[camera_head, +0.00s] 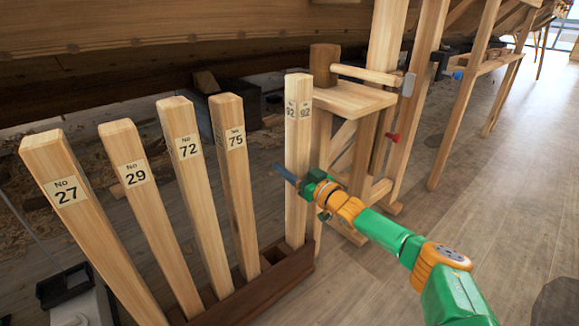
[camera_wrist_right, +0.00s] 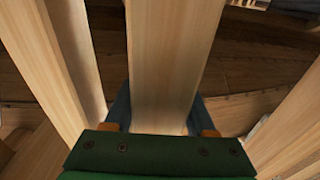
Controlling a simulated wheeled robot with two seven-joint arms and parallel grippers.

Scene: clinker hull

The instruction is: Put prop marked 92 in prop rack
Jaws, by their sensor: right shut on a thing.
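The prop marked 92 (camera_head: 297,160) is a pale square wooden post, standing nearly upright. Its number labels show near the top. My right gripper (camera_head: 292,180) is shut on it around mid-height. In the right wrist view the prop (camera_wrist_right: 174,60) passes between the two fingers. The prop rack (camera_head: 262,294) is a dark wooden trough at the bottom. The prop's lower end is at the rack's right end; I cannot tell whether it is inside a slot. An open slot (camera_head: 273,254) shows just left of it. My left gripper is not in view.
Props marked 27 (camera_head: 85,220), 29 (camera_head: 148,215), 72 (camera_head: 193,200) and 75 (camera_head: 236,180) lean in the rack to the left. A wooden stand (camera_head: 350,98) is close behind and right of prop 92.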

